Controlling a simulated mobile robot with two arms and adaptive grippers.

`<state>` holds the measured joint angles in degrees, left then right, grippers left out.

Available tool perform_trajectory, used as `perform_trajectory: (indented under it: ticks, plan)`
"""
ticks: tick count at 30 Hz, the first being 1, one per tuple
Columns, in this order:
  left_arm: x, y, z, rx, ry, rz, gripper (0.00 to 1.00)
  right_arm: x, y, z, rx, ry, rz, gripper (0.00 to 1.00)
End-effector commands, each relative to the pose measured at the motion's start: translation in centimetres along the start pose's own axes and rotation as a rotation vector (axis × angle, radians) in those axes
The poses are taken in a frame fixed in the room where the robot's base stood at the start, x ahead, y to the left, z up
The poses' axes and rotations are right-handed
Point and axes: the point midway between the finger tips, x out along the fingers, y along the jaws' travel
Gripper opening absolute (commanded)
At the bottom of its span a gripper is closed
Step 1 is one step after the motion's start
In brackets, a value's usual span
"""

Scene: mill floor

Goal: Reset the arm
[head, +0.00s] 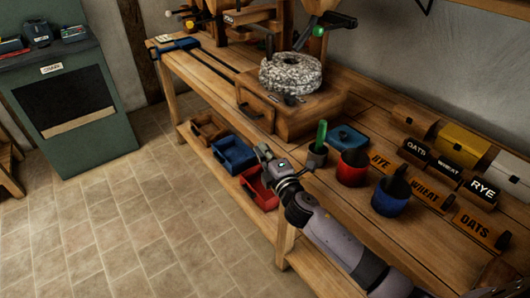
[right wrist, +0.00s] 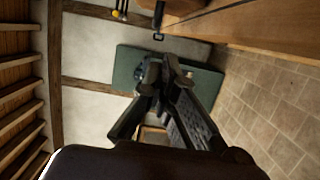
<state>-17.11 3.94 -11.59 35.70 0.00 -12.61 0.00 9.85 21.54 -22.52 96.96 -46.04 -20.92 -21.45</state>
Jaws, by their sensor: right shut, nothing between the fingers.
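My right gripper (head: 264,153) is at the front edge of the wooden workbench in the head view, with its arm coming in from the lower right. It is just left of a small grey cup with a green-handled tool, above the lower shelf's bins. In the right wrist view the fingers of my right gripper (right wrist: 160,68) are shut with nothing between them. My left gripper is not in either view.
The workbench (head: 352,103) holds a millstone (head: 291,73), a red cup (head: 353,168), a blue cup (head: 390,196) and signs for rye, wheat and oats. Bins, including a blue one (head: 234,154), sit on the shelf below. A green cabinet (head: 72,140) stands left; the tiled floor (head: 130,235) is clear.

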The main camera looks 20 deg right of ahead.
Motion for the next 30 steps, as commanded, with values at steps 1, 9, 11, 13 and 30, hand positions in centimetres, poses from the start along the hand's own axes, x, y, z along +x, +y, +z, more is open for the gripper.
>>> perform_trajectory:
  ticks: [1,9,11,13,30]
  plan:
    - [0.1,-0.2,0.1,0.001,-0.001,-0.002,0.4,-0.5,-0.1,0.1,-0.001,-0.001,-0.001,0.0]
    - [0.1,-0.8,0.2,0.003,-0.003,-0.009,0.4,-1.6,-0.2,0.1,0.026,-0.015,-0.011,0.0]
    - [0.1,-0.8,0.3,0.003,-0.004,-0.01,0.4,-2.5,-1.0,0.4,0.089,-0.048,-0.039,0.0]
    - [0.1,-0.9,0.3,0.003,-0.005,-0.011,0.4,-4.6,-2.4,1.0,0.219,-0.121,-0.099,0.0]
    - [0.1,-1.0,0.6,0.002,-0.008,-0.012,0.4,-30.2,-13.8,-0.5,1.125,-0.771,-0.808,0.0]
